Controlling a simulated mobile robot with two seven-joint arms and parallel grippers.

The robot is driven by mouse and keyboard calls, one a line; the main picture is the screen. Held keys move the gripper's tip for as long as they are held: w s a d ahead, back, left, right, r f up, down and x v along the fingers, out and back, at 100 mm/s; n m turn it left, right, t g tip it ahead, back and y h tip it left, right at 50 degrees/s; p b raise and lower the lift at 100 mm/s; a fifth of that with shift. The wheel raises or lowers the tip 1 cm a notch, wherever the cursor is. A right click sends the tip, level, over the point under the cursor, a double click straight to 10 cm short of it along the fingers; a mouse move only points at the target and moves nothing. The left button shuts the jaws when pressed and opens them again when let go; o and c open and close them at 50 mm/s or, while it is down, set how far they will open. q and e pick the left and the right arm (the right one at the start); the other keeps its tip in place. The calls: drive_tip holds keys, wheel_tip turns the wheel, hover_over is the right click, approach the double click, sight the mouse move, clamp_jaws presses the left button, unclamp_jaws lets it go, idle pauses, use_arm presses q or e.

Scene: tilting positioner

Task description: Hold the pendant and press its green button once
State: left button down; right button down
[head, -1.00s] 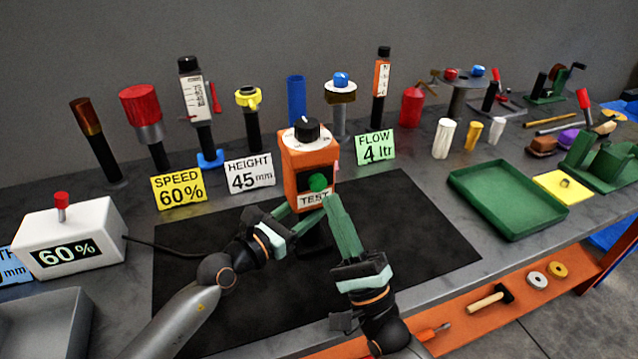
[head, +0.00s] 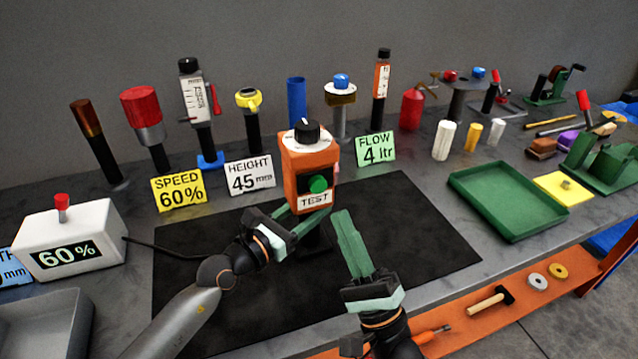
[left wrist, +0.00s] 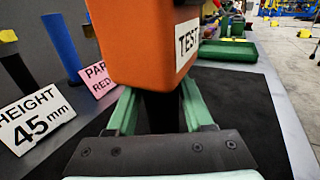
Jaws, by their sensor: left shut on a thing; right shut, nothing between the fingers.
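The pendant (head: 296,170) is an orange box with a black dial on a white disc on top, a green button (head: 317,184) and a TEST label on its front. It stands upright on a black stem above the dark mat. My left gripper (head: 305,222) is shut on the black stem just below the orange box. The left wrist view shows its green fingers on both sides of the stem (left wrist: 162,112), under the pendant. My right gripper (head: 343,215) is shut and empty, in front of the pendant and to its right, apart from the green button.
A white box reading 60% (head: 70,238) stands at the left. Cards and several tools on posts line the back. A green tray (head: 505,225) lies at the right. The black mat (head: 420,235) is clear right of my right gripper.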

use_arm(q)
drive_tip(key=c, duration=0.7)
unclamp_jaws()
drive_tip(key=shift+r, duration=0.1)
drive_tip(key=shift+c, duration=0.2)
drive_tip(key=o, duration=0.5)
